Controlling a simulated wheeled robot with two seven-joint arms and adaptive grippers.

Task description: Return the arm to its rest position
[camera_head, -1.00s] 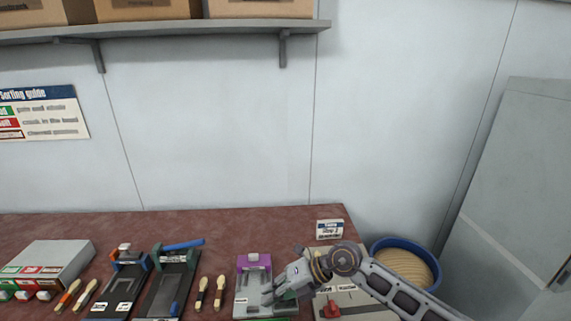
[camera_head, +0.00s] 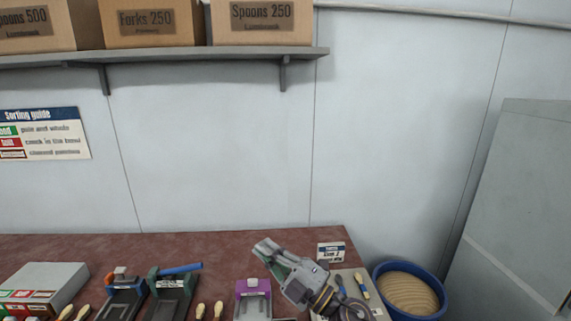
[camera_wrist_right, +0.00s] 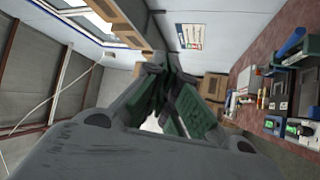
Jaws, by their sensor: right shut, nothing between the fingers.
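My right gripper (camera_head: 268,249) is raised over the back right part of the table (camera_head: 120,243), above and beside the purple-topped press (camera_head: 253,287). Its fingers are shut with nothing held. In the right wrist view its green-padded fingers (camera_wrist_right: 172,85) come together and point across the room toward the shelf and wall. The arm comes in from the lower right edge of the head view. My left gripper does not show.
Two dark presses (camera_head: 170,290), a grey sorting box (camera_head: 45,282) and several wooden spoons (camera_head: 209,311) lie along the front. A blue bin (camera_head: 407,290) stands right of the table. A shelf (camera_head: 200,56) with cardboard boxes (camera_head: 262,22) hangs above.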

